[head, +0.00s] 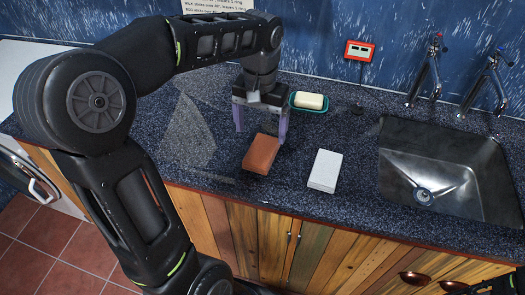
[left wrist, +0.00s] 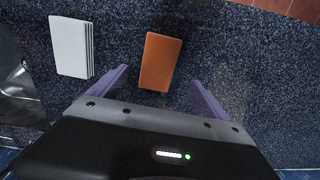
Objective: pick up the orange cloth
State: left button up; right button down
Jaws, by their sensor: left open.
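The orange cloth (head: 261,154) is a folded, brick-like block lying on the dark speckled counter near its front edge. It also shows in the left wrist view (left wrist: 160,62), ahead of and between the fingers. My left gripper (head: 260,128) points down just behind the cloth, with its purple fingers apart and nothing between them. In the left wrist view the open fingers (left wrist: 160,88) are on either side of the near end of the cloth. Whether they touch the counter is unclear.
A white folded cloth (head: 325,170) lies to the right of the orange one. A soap bar (head: 311,101) sits in a green dish (head: 296,107) behind. A metal sink (head: 437,170) with taps is at the right. The counter left of the gripper is clear.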

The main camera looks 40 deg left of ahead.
aim_at(262, 149)
pick_arm(q)
jog(key=shift+f, duration=0.55)
notch_tip(262, 149, down, 5)
jog(key=shift+d+f+p, duration=0.15)
jog(key=shift+p, duration=0.2)
jog(key=shift+s, duration=0.1)
jog(key=shift+c, duration=0.2)
jog(key=c, duration=1.4)
